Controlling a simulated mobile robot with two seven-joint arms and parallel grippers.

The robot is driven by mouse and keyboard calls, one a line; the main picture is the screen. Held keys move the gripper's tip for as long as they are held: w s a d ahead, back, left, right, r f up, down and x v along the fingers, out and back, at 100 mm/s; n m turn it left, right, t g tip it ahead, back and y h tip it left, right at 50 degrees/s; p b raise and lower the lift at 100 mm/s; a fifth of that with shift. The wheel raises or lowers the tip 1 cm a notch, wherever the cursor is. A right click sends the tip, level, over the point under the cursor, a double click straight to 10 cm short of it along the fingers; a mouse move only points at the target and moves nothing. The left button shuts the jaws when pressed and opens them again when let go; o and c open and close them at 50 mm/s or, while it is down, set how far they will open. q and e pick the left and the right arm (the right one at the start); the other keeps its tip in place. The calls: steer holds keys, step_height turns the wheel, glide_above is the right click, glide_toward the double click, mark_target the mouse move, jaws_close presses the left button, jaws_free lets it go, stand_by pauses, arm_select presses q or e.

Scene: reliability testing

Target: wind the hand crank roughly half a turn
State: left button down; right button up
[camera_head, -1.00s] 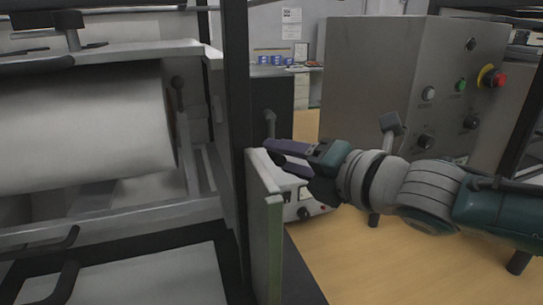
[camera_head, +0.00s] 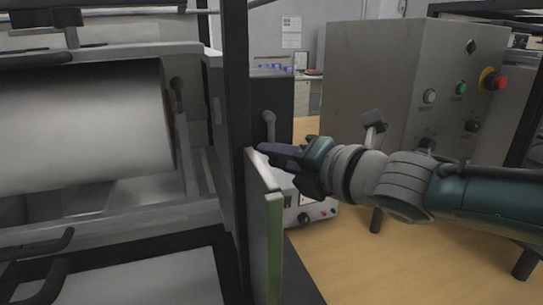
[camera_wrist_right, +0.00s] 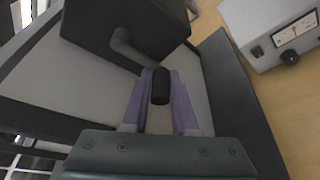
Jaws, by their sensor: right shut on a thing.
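The hand crank has a bent grey arm (camera_head: 269,122) that comes out of a dark box behind the frame post. In the right wrist view the crank arm (camera_wrist_right: 125,48) ends in a black cylindrical handle (camera_wrist_right: 160,86). My right gripper (camera_head: 268,150) reaches in from the right in the head view. Its purple fingers (camera_wrist_right: 160,92) lie on both sides of the black handle and are shut on it. In the head view the handle is hidden by the fingers. My left gripper is in neither view.
A green-edged upright panel (camera_head: 273,245) stands just below my right gripper. A black post (camera_head: 237,130) and a machine with a large white roll (camera_head: 85,125) are on the left. A grey control box (camera_head: 375,85) stands behind my right arm. A meter box (camera_wrist_right: 275,30) is nearby.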

jaws_close()
steer(key=shift+f, duration=0.1)
steer(key=shift+s+a+r+m+t+y+b, duration=0.15)
steer(key=shift+a+m+t+y+b, duration=0.25)
steer(key=shift+m+b, duration=0.6)
steer(key=shift+s+a+r+m+t+y+b, duration=0.15)
steer(key=shift+a+m+y+b, duration=0.3)
steer(key=shift+m+b, duration=0.5)
steer(key=shift+s+a+r+m+t+y+b, duration=0.2)
steer(key=shift+a+m+b, duration=0.4)
steer(key=shift+m+b, duration=0.4)
